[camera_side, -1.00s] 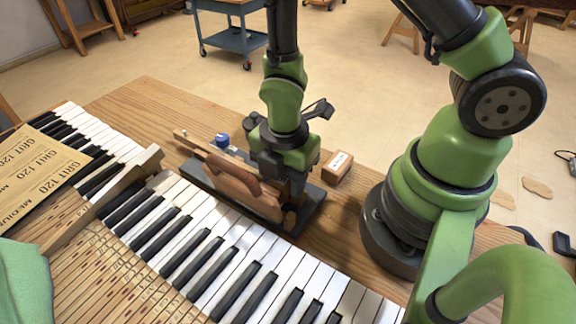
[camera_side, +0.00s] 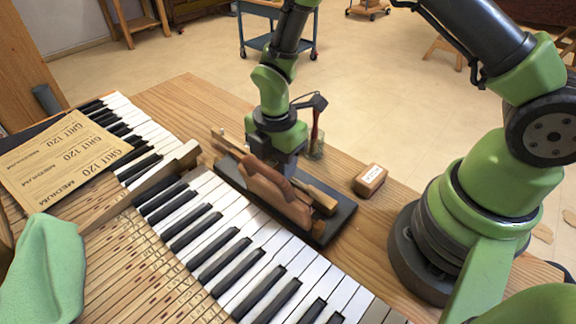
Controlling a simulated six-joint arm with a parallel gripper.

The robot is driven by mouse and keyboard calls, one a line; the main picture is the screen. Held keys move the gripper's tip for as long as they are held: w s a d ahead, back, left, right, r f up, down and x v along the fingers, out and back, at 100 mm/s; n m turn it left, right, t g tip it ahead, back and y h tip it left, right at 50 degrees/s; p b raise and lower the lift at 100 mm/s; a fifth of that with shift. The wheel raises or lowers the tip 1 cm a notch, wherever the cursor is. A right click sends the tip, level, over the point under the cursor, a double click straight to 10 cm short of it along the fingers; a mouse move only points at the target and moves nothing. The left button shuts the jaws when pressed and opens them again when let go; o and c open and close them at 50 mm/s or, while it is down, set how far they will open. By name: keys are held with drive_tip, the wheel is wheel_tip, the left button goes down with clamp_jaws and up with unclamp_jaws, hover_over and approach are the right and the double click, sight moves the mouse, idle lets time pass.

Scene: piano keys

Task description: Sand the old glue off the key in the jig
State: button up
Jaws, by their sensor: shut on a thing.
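The jig (camera_side: 338,222) is a dark base on the bench behind the keyboard, with a brown wooden side piece (camera_side: 279,201) along its near side. A pale wooden key (camera_side: 317,196) lies lengthwise in the jig; its left end sticks out past the side piece, and its middle is hidden. My gripper (camera_side: 281,165) points down over the left-middle part of the key. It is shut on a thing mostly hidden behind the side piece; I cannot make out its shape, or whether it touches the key. Glue on the key is too small to see.
A small wooden block with a white label (camera_side: 370,180) lies right of the jig. A jar with a brush (camera_side: 317,142) stands behind it. The piano keys (camera_side: 240,250) run along the near side. Sandpaper sheets (camera_side: 62,165) and a green cloth (camera_side: 45,270) lie left.

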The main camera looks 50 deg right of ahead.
sight(319, 199)
drive_tip(key=shift+w, duration=0.85)
drive_tip(key=shift+s, duration=5.7)
wheel_tip(319, 199, up, 8)
